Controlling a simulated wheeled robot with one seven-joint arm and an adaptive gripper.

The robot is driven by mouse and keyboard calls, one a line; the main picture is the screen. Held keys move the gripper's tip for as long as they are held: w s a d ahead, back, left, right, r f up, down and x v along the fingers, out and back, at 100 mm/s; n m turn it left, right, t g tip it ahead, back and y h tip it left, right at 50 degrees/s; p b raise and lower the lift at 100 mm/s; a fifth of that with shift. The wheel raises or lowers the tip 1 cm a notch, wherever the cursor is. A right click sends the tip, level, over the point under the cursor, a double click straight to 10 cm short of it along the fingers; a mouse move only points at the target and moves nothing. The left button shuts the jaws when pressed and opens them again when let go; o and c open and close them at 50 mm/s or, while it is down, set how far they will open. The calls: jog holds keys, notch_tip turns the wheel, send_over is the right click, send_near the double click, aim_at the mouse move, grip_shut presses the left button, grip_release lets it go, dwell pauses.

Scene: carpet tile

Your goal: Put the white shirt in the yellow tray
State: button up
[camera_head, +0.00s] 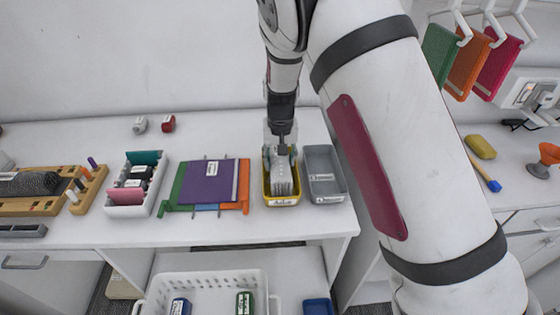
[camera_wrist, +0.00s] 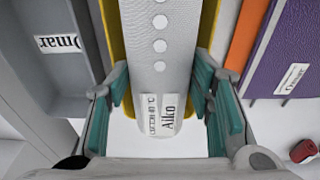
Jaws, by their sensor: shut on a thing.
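The white shirt (camera_head: 284,180) is a folded, pale bundle with a row of light buttons and a name label. It shows large in the wrist view (camera_wrist: 160,60), between the teal finger pads. My gripper (camera_head: 281,155) points down over the yellow tray and is shut on the shirt (camera_wrist: 163,112). The yellow tray (camera_head: 268,190) stands on the white table, with a label on its front. Its yellow walls run along both sides of the shirt in the wrist view (camera_wrist: 208,22). The shirt is within the tray's outline; whether it touches the tray floor is hidden.
A grey tray (camera_head: 325,185) stands close at the right of the yellow one. Purple, green and orange folders (camera_head: 210,182) lie at its left, then a white bin (camera_head: 128,210) with small items. A white basket (camera_head: 205,283) is below the table front. My arm covers the table's right end.

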jog(key=shift+f, duration=0.5)
jog(key=shift+f, duration=0.1)
jog(key=o, duration=1.3)
jog(key=r, duration=0.4)
jog(key=s+r, duration=0.1)
jog(key=r, duration=0.7)
jog(key=shift+s+r+b, duration=0.1)
jog(key=shift+s+b, duration=0.15)
jog(key=shift+b, duration=0.15)
